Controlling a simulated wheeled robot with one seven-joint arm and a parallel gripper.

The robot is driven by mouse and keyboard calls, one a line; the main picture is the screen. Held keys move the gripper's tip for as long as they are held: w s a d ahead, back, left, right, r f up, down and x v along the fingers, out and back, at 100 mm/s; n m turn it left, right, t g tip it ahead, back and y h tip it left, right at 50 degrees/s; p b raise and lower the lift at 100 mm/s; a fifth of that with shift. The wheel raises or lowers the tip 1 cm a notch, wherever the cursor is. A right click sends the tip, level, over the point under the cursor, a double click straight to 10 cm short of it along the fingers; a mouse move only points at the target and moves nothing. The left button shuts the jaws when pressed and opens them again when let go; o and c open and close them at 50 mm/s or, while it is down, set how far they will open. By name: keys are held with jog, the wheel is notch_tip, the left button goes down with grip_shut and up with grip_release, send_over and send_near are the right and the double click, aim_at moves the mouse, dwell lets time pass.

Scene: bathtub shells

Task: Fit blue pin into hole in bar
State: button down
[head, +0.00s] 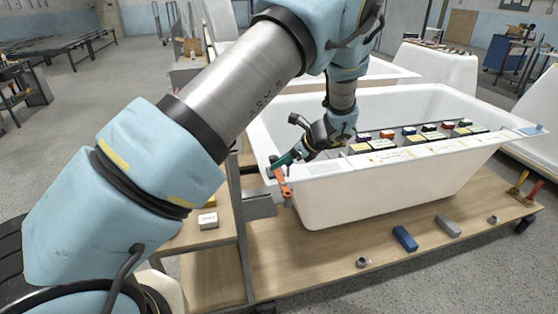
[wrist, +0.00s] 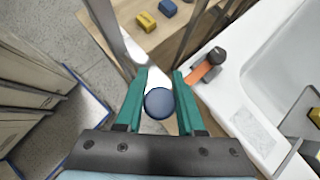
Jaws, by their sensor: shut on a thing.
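My gripper (wrist: 160,73) has its green fingers shut around the blue pin (wrist: 158,103), whose round dark-blue end faces the wrist camera. In the head view my gripper (head: 281,161) is at the left end of the white bathtub, by an orange clamp-like part (head: 283,180); the pin cannot be made out there. A grey metal bar (head: 262,205) juts from an upright frame below the gripper. I cannot tell for sure that this is the task's bar. No hole is clearly visible, and the pin's far end is hidden.
The orange part (wrist: 203,70) is close right of the fingers, on the white tub rim (wrist: 235,65). A tray of coloured blocks (head: 415,144) spans the tub. A blue block (head: 404,238) and grey block (head: 448,226) lie on the wooden base (head: 330,270). A white block (head: 207,220) is at left.

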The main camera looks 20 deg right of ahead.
jog(key=shift+r, duration=0.2)
jog(key=shift+f+b, duration=1.65)
jog(key=shift+f, duration=1.3)
jog(key=shift+f+b, duration=1.1)
jog(key=shift+f, duration=0.85)
jog(key=shift+r, duration=0.1)
jog(key=shift+r+p, duration=1.2)
jog(key=shift+r, duration=0.4)
jog(key=shift+f+b, duration=0.4)
jog(key=shift+f, duration=0.35)
dwell(0.5)
